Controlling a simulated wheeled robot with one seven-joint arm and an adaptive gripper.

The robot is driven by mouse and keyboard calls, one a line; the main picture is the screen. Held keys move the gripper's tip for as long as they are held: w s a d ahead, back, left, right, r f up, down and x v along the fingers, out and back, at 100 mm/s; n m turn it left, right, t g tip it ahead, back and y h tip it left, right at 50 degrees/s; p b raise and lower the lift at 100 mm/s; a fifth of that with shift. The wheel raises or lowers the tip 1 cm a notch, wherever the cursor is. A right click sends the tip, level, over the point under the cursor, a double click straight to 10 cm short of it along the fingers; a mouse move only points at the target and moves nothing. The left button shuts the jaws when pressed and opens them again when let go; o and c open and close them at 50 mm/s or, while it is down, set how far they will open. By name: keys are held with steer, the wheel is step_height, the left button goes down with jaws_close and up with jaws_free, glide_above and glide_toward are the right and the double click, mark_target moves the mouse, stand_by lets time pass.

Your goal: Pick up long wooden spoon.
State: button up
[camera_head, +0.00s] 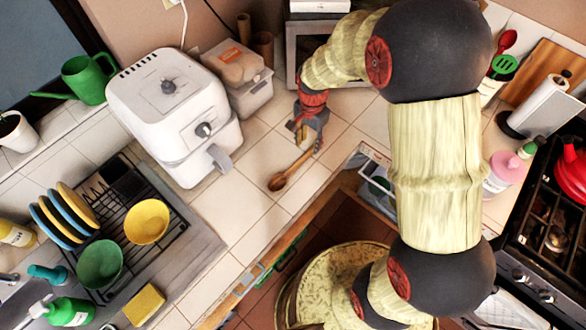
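The long wooden spoon (290,174) lies on the white tiled counter near its front edge. Its bowl points to the lower left and its handle runs up and right toward my gripper (314,142). My gripper is directly at the handle's upper end, and its fingers overlap that end in this view. It is too small here to tell whether the fingers are open or shut, or whether they touch the handle. The tip of the handle is hidden by the gripper.
A white air fryer (172,110) stands left of the spoon, with a lidded container (247,90) behind it. A microwave (345,62) is at the back. An open drawer (374,176) lies to the right. Counter around the spoon's bowl is clear.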

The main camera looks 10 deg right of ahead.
mark_target(308, 153)
step_height(308, 153, down, 4)
steer(key=shift+s+f+b, duration=0.1)
steer(key=shift+f+b, duration=0.05)
steer(key=shift+b, duration=0.3)
steer(key=shift+c, duration=1.1)
steer(key=c, duration=0.7)
jaws_close()
